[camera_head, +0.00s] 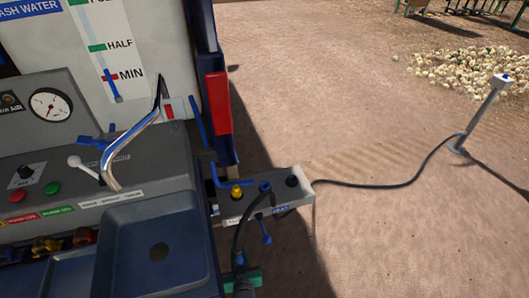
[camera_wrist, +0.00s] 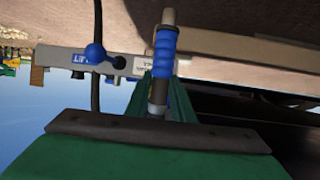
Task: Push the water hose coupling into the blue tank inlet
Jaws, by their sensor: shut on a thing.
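My gripper (camera_head: 242,280) has green fingers and is at the bottom of the head view, below a pale connector block (camera_head: 233,211). In the head view the coupling (camera_head: 239,262) is small and partly hidden. A blue round fitting (camera_head: 265,187) sits on the block's top; it may be the inlet, but I cannot tell. The coupling appears apart from it.
The block also bears a yellow knob (camera_head: 236,192) and a black fitting (camera_head: 292,181). A black hose (camera_head: 375,185) runs to a post (camera_head: 483,112) at right. A sink (camera_head: 155,250) and bent chrome pipe (camera_head: 135,140) stand left. Open dirt ground lies right.

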